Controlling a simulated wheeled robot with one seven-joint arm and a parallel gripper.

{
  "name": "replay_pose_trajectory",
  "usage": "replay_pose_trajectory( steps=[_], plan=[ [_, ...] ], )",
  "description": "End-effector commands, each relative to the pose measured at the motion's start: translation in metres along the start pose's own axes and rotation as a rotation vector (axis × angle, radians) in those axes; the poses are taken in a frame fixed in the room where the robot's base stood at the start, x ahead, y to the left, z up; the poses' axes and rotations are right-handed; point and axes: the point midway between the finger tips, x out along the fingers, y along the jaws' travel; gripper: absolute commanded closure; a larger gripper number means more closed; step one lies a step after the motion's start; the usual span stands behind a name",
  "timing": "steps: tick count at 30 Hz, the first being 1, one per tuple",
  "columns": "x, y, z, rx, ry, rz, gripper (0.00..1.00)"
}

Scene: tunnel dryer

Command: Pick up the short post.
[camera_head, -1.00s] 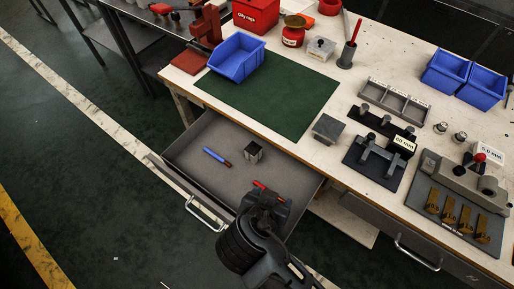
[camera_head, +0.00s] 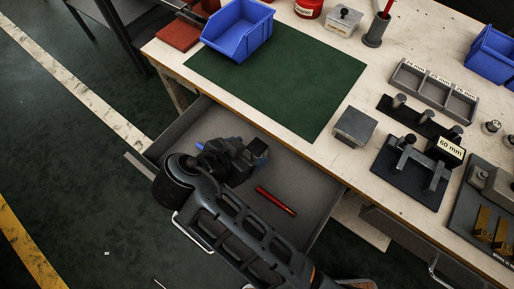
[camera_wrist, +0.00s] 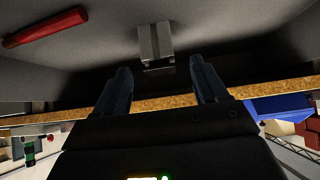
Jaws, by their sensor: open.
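A short, square-sided grey metal piece, which looks like the short post (camera_wrist: 155,41), stands in the open drawer (camera_head: 318,193). In the wrist view it is ahead of and between my fingertips, with a gap to it. In the head view my gripper (camera_head: 255,153) is low over the drawer and hides it. My gripper also shows in the wrist view (camera_wrist: 160,66), with its two fingers apart and nothing between them.
A red marker (camera_head: 276,201) lies in the drawer beside my arm. A bench with a green mat (camera_head: 280,75), a blue bin (camera_head: 238,32), a grey block (camera_head: 355,127) and black fixtures (camera_head: 410,165) borders the drawer's back.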

Motion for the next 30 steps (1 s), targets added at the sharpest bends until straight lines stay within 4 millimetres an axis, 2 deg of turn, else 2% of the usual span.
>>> replay_pose_trajectory(
  steps=[10,20,30],
  plan=[
    [0.045,0.001,-0.002,-0.001,-0.001,0.002,0.28],
    [0.051,0.001,-0.002,0.000,-0.001,0.000,0.29],
    [0.050,0.001,-0.002,-0.001,-0.001,-0.001,0.61]
  ],
)
